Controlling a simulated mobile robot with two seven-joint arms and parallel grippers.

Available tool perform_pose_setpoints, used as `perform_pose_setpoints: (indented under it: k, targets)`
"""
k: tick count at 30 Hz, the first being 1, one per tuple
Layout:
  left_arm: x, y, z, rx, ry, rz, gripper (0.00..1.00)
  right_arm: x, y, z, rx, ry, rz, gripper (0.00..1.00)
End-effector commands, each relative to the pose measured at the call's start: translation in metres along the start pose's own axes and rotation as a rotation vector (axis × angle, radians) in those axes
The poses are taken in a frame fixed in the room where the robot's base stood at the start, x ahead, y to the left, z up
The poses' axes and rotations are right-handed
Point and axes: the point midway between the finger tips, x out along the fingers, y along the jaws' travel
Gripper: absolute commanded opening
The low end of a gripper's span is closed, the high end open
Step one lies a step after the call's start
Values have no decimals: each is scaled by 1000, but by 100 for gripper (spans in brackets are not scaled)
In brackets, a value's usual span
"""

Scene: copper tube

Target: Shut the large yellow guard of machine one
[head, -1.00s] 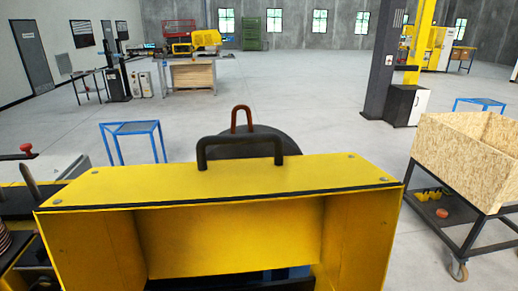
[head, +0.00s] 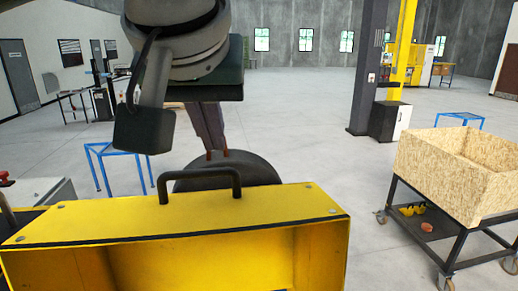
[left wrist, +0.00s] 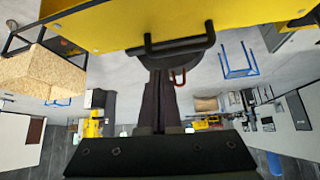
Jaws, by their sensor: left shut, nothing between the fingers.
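The large yellow guard (head: 180,215) fills the bottom of the head view, its hollow side facing me. A black bar handle (head: 238,190) stands on its top edge. My left gripper (head: 215,153) is shut and empty, pointing down just above and behind the handle in the head view. In the left wrist view, which is upside down, the guard (left wrist: 100,25) is at the top and the handle (left wrist: 148,42) lies close to the left fingertips (left wrist: 155,68). I cannot tell whether they touch. My right gripper is not in view.
A dark round disc (head: 262,170) sits behind the guard; a reddish-brown loop (left wrist: 181,78) beside it shows in the left wrist view. A cart with a chipboard box (head: 445,175) stands at right. Blue-framed stands (head: 115,150) are on the floor. Open floor lies beyond.

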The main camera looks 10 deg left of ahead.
Motion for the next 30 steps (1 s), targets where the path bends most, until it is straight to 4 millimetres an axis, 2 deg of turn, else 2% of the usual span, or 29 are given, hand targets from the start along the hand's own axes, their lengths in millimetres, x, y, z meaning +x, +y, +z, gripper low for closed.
perform_pose_setpoints:
  k: [1, 3, 7, 11, 18, 26, 30]
  targets:
    - [-5, -10, -17, -32, 27, -37, 0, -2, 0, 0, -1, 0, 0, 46]
    - [-9, -18, -30, -72, 50, -71, 0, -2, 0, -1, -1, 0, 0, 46]
    - [-10, -27, -41, -111, 70, -101, 0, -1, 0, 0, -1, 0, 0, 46]
    - [3, -29, -40, -115, 70, -104, 0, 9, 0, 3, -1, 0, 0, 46]
    - [49, -33, -42, -116, 72, -104, 0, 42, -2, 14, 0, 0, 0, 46]
    - [90, -37, -45, -113, 72, -102, 0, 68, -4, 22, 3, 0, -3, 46]
    - [85, -35, -35, -109, 73, -98, 0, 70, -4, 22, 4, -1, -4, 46]
